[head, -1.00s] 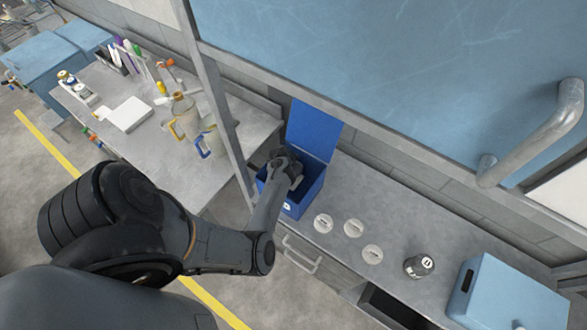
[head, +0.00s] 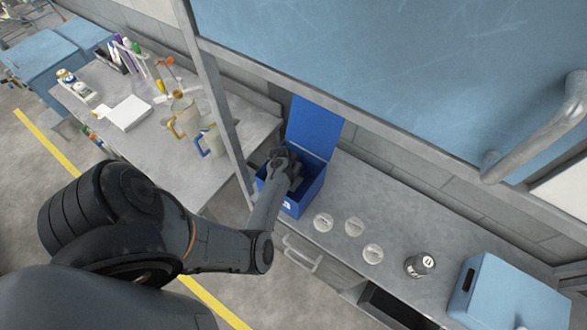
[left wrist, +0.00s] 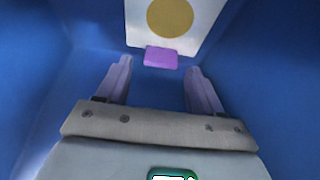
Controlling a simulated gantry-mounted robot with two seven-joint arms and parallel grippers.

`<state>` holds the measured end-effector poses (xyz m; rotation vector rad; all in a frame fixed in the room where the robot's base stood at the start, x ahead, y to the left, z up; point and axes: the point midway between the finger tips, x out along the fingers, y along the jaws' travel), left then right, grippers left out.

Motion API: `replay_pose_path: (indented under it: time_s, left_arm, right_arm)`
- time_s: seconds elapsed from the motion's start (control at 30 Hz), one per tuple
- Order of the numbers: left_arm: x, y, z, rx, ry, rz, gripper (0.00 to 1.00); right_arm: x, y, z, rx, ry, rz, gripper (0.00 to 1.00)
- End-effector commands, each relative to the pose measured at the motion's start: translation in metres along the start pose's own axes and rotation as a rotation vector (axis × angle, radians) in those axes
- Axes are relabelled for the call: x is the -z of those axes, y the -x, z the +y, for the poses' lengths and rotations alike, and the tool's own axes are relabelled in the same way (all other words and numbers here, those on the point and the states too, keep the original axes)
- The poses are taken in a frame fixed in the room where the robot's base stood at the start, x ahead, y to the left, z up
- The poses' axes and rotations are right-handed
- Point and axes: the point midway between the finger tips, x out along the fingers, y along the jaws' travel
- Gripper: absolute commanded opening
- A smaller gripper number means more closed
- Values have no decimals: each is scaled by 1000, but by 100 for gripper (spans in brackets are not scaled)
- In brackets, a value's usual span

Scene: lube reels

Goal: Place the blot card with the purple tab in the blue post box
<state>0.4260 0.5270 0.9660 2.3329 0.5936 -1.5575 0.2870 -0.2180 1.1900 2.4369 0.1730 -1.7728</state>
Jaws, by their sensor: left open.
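The blue post box (head: 306,192) stands on the bench with its lid (head: 314,127) raised. My left gripper (head: 284,160) reaches down into the box's opening in the head view. In the left wrist view, my left gripper (left wrist: 158,85) is open, with its two fingers apart and nothing between them. The blot card (left wrist: 174,20), white with a tan round spot, lies inside the box beyond the fingertips. Its purple tab (left wrist: 161,57) points toward the gripper and is apart from the fingers. The head view hides the card. My right gripper is not in view.
A grey upright post (head: 222,115) stands left of the box. A side table (head: 170,165) holds jugs and bottles.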

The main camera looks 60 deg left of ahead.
Motion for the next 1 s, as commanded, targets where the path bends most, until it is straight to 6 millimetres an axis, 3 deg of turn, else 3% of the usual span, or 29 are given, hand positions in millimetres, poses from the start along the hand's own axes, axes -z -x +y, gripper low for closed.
replay_pose_path:
  time_s: [0.6, 1.0]
  left_arm:
    - [16, 45, 11, -6, -15, -1, 66]
    - [17, 45, 12, -7, -17, 0, 66]
  right_arm:
    - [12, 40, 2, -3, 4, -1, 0]
    - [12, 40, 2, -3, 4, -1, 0]
